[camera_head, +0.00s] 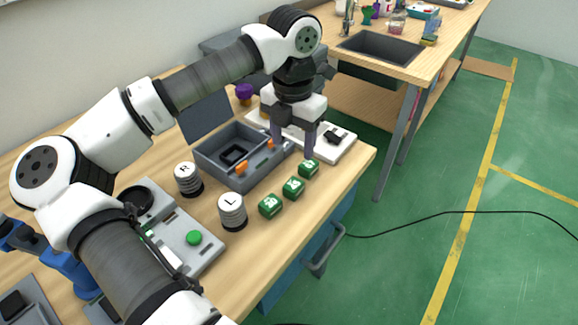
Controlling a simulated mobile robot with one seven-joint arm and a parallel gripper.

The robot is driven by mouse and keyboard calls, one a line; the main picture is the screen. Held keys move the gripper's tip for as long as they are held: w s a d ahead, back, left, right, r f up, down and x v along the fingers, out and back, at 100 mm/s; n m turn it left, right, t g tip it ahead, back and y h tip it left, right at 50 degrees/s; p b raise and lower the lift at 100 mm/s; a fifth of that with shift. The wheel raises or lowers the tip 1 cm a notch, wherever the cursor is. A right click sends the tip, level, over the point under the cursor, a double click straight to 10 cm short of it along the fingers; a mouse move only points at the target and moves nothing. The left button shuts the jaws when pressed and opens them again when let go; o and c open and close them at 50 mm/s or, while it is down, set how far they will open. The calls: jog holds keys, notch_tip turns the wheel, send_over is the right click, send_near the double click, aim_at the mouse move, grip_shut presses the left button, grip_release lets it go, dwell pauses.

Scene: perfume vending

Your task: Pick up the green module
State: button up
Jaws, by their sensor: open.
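Three small green modules with white markings stand in a row along the table's right edge: a near one (270,206), a middle one (293,188) and a far one (309,168). My gripper (292,148) is open and points down beside the row, at its far end. Its right finger ends just above or behind the far module in the picture; I cannot tell whether they touch. Its left finger is over the right side of the grey open box. Nothing shows between the fingers.
The grey box (215,170) with orange clips lies left of the modules. Two cylinders marked R (187,180) and L (232,212) stand nearby. A white board (343,146) lies behind the gripper. A grey device with a green button (194,237) sits at the near left.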

jog(key=p, duration=0.2)
send_over(292, 186)
notch_tip(292, 186, down, 8)
jog(key=shift+f, duration=0.1)
jog(key=shift+f+p, duration=1.05)
jog(key=shift+f, duration=1.7)
jog(key=c, duration=1.1)
jog(key=shift+r, duration=0.15)
